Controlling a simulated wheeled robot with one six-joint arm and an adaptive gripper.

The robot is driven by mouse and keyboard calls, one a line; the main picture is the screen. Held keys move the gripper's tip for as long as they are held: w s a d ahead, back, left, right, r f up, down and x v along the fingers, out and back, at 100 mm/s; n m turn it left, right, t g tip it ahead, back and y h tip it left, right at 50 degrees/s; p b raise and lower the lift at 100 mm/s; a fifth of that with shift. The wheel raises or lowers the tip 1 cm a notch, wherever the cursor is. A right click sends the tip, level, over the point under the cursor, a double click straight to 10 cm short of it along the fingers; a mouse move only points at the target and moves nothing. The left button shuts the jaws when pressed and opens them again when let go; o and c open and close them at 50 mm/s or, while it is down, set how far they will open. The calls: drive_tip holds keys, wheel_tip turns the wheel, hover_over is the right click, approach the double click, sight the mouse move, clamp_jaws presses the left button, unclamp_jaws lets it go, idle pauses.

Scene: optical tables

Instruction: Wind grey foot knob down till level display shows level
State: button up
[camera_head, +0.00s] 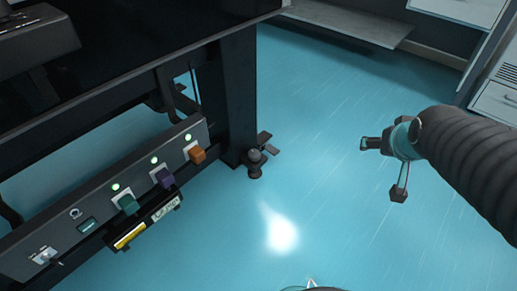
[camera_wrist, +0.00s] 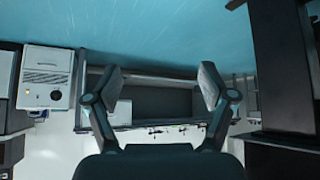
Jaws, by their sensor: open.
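A dark grey foot knob (camera_head: 255,165) stands low by the foot of the black table leg (camera_head: 238,95) in the head view. A small teal-lit display (camera_head: 87,225) sits on the grey panel at the left; its reading is too small to make out, and I cannot tell if it is the level display. My gripper (camera_head: 384,169) is open and empty, to the right of the knob and apart from it. In the wrist view, the two fingers of my gripper (camera_wrist: 161,85) are spread with nothing between them. I cannot make out the knob there.
A yellow label hangs below. The blue floor (camera_head: 320,120) between knob and gripper is clear. White cabinets (camera_head: 495,100) stand at the far right.

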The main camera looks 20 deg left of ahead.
drive_tip(key=w+a+f+n+t+y, duration=0.2)
drive_tip(key=w+a+f, duration=0.65)
drive_tip(key=w, duration=0.25)
drive_tip(key=w+a+f+n+t+y, duration=0.1)
drive_tip(key=w+a+f+t+y, duration=0.1)
drive_tip(key=w+a+f, duration=0.75)
drive_tip(key=n+t+y, duration=0.2)
drive_tip(key=n+y, duration=0.1)
drive_tip(key=y, duration=0.3)
approach(256, 159)
drive_tip(key=x, duration=1.3)
drive_tip(key=shift+d+r, duration=0.1)
drive_tip(key=shift+r, duration=0.05)
drive_tip(key=c, duration=1.2)
